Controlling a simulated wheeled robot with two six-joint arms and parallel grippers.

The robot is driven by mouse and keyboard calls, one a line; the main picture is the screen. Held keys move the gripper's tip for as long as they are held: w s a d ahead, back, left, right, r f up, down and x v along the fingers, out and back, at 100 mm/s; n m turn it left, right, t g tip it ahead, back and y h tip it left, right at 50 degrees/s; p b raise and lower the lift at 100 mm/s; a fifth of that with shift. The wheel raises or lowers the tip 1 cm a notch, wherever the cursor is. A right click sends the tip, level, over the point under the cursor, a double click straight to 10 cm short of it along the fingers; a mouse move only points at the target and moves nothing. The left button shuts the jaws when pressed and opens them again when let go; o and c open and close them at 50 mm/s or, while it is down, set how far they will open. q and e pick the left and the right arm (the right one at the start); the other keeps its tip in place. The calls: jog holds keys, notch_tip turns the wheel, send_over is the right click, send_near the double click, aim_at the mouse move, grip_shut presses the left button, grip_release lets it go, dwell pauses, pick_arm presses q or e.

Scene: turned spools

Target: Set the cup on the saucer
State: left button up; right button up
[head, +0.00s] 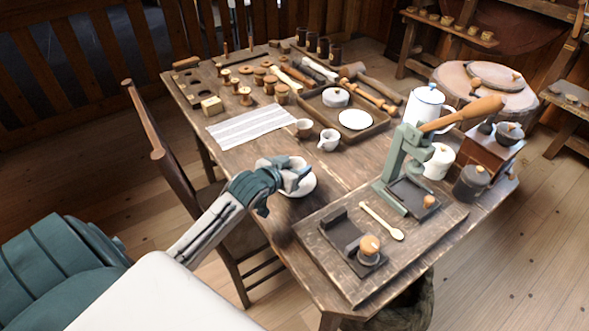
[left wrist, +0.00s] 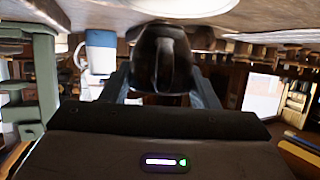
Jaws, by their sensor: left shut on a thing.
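My left gripper (head: 294,172) reaches in from the left over the near edge of the table. It is shut on a dark, rounded thing, which appears to be the cup (left wrist: 161,62), between the two fingers in the left wrist view. In the head view the fingers mostly hide it. The white saucer (head: 307,189) lies on the table just under and beside the gripper, partly covered by it. A pale rounded surface, likely the saucer (left wrist: 185,8), shows beyond the cup in the left wrist view. I cannot tell whether cup and saucer touch. My right gripper is not in view.
A white cup (head: 328,141) and a brown cup (head: 304,128) stand behind the saucer, near a striped cloth (head: 250,127). A green press (head: 400,165) stands on a board (head: 315,240) to the right. A tray (head: 372,131) and several spools lie farther back. A chair (head: 165,150) stands left.

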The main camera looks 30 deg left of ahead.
aim_at(297, 168)
pick_arm(q)
jog(key=shift+w+a+f, duration=0.15)
jog(key=shift+w+a, duration=0.3)
jog(key=shift+w, duration=0.3)
notch_tip(297, 168, down, 3)
jog(key=shift+r, duration=0.2)
jog(key=shift+f, duration=0.45)
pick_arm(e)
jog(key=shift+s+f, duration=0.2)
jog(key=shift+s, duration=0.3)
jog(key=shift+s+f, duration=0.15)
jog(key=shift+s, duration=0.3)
pick_arm(q)
jog(key=shift+f, duration=0.1)
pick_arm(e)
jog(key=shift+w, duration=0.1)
pick_arm(q)
jog(key=o, duration=1)
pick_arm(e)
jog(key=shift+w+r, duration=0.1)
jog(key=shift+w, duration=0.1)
